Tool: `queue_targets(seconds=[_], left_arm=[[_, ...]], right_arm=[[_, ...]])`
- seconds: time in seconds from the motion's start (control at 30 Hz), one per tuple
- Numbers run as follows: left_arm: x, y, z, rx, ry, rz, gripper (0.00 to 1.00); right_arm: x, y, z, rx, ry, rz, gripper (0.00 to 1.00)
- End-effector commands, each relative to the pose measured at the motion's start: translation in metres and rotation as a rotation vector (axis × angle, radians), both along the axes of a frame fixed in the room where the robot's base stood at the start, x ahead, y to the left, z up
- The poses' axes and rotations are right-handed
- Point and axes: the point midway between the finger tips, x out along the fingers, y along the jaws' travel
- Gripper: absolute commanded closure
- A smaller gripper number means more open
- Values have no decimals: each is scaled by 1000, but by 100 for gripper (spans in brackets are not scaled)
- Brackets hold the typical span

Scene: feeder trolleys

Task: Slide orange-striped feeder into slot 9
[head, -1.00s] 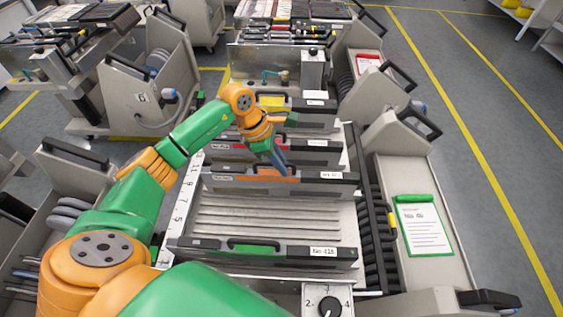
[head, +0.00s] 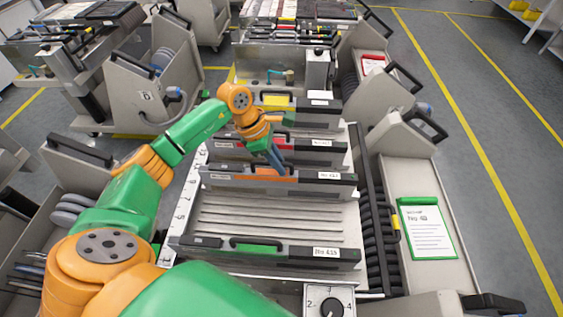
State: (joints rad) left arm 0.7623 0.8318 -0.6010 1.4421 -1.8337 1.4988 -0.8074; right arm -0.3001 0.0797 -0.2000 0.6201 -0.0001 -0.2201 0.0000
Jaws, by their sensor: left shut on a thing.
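The orange-striped feeder (head: 318,181) is a long dark bar with an orange band and a white label at its right end. It lies across the slotted bed (head: 270,218) of the trolley, behind the empty slots. My left gripper (head: 277,163) is shut on the orange-striped feeder's handle, near the middle of its top, and partly hides it. The slot number strip (head: 186,203) runs along the left edge of the bed; its digits are too blurred to read surely. My right gripper is not in view.
A green-striped feeder (head: 290,251) sits at the near end, a red-striped feeder (head: 318,147) just behind the orange one, and a yellow-striped feeder (head: 312,103) farther back. A dial (head: 329,307) is at the front. A green clipboard (head: 427,230) lies at right.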

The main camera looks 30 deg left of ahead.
Motion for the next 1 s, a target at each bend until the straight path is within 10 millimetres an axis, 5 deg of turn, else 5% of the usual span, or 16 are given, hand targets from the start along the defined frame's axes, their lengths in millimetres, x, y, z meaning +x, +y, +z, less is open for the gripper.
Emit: queue_targets(seconds=[0.63, 0.67, 0.77, 1.0], left_arm=[[-5, 13, 1, -1, -3, 1, 100], [-5, 12, 1, -1, -3, 0, 76], [-5, 12, 1, 0, -2, 0, 49], [-6, 12, -1, 2, 3, -1, 49]], right_arm=[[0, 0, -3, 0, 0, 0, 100], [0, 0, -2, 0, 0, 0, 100], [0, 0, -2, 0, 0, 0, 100], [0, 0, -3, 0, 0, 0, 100]])
